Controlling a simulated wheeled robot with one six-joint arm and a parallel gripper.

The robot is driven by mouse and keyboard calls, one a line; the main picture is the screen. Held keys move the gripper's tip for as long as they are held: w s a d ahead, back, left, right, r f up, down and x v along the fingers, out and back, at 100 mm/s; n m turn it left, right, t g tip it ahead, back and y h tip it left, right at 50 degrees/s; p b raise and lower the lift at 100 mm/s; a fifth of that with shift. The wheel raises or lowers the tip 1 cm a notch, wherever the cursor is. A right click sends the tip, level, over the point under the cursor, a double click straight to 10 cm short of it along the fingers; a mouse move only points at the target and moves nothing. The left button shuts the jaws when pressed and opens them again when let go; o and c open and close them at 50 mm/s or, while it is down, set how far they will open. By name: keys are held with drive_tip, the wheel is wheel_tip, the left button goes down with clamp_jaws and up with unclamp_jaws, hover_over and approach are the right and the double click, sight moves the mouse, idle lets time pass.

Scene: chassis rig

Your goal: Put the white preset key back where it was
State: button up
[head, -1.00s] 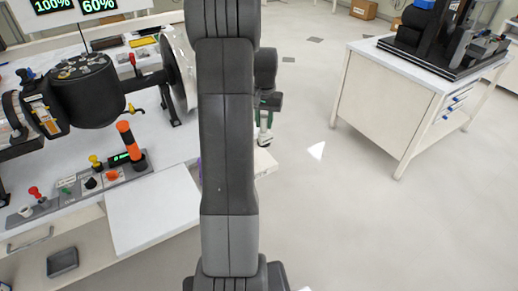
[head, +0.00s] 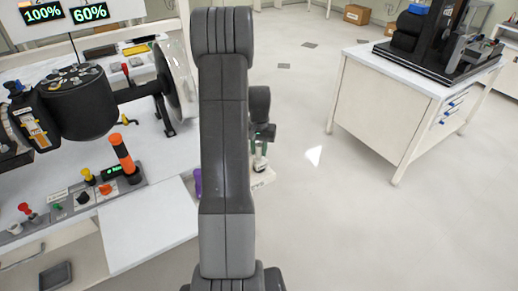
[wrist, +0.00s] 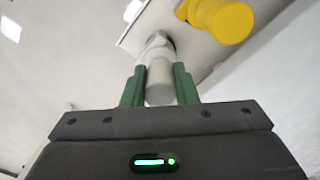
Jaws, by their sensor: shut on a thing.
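My gripper (wrist: 160,82) has its green fingers shut on a pale grey-white cylinder with a wider, faceted end, which looks like the white preset key (wrist: 158,92). Its faceted end points away from my gripper, toward a pale board (wrist: 134,38) with a yellow cylinder (wrist: 230,22) to the right. I cannot tell whether the key touches the board. In the head view my gripper (head: 262,140) shows just right of my arm, pointing down, with the small white key (head: 260,163) under it, over a pale surface (head: 264,179). My arm hides most of that surface.
A purple object (head: 198,183) shows left of my arm. The bench at left holds a control panel with an orange handle (head: 122,152) and a black turret machine (head: 78,105). A white cabinet (head: 385,112) stands at right. The floor between is clear.

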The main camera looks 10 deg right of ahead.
drive_tip(key=shift+f, duration=0.15)
drive_tip(key=o, duration=0.9)
wheel_tip(320, 180, up, 12)
drive_tip(key=shift+r, duration=0.25)
